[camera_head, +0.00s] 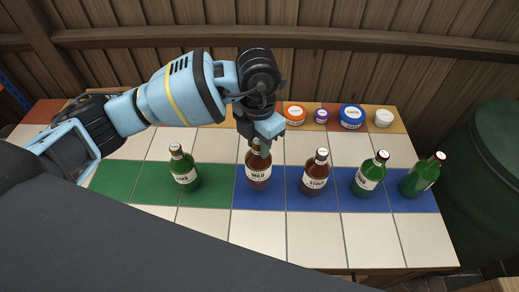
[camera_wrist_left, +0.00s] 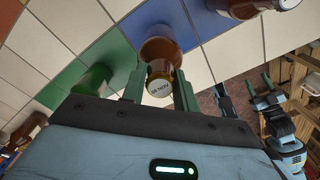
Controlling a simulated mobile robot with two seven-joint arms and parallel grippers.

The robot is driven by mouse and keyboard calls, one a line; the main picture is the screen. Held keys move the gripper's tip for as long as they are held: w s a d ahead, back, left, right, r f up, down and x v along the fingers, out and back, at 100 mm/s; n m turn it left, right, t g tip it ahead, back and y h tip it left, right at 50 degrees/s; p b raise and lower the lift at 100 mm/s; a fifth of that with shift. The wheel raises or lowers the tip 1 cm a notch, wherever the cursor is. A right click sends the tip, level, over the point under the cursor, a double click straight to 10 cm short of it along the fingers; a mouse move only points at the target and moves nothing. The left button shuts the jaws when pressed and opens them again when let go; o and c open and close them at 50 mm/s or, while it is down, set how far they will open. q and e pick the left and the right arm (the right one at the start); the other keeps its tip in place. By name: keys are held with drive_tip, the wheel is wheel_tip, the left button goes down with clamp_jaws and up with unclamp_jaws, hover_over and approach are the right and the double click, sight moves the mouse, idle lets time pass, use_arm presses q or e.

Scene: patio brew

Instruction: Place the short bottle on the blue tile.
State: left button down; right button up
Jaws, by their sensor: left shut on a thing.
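My left gripper (camera_head: 259,146) is shut on the neck of a brown bottle (camera_head: 258,172) with a pale label. The bottle is upright, over the leftmost blue tile (camera_head: 240,201); I cannot tell whether its base touches. In the left wrist view its cap (camera_wrist_left: 159,88) shows between the two fingers (camera_wrist_left: 160,92). To its right on the blue strip are another brown bottle (camera_head: 314,178), a green bottle (camera_head: 369,178) and a second green bottle (camera_head: 418,180).
A green bottle (camera_head: 184,172) stands on the green tiles (camera_head: 119,180) at the left. Several small round tubs, among them a blue one (camera_head: 352,116), line the back edge. White tiles (camera_head: 315,238) in front are clear. A dark green barrel (camera_head: 484,165) stands at the right.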

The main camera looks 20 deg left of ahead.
use_arm(q)
drive_tip(key=shift+w+d+f, duration=0.1)
drive_tip(key=shift+w, duration=0.1)
drive_tip(key=shift+f, duration=1.7)
drive_tip(key=c, duration=1.1)
unclamp_jaws()
drive_tip(key=shift+f, duration=0.1)
drive_tip(key=shift+o, duration=0.2)
wheel_tip(320, 180, up, 12)
drive_tip(key=shift+r, duration=0.2)
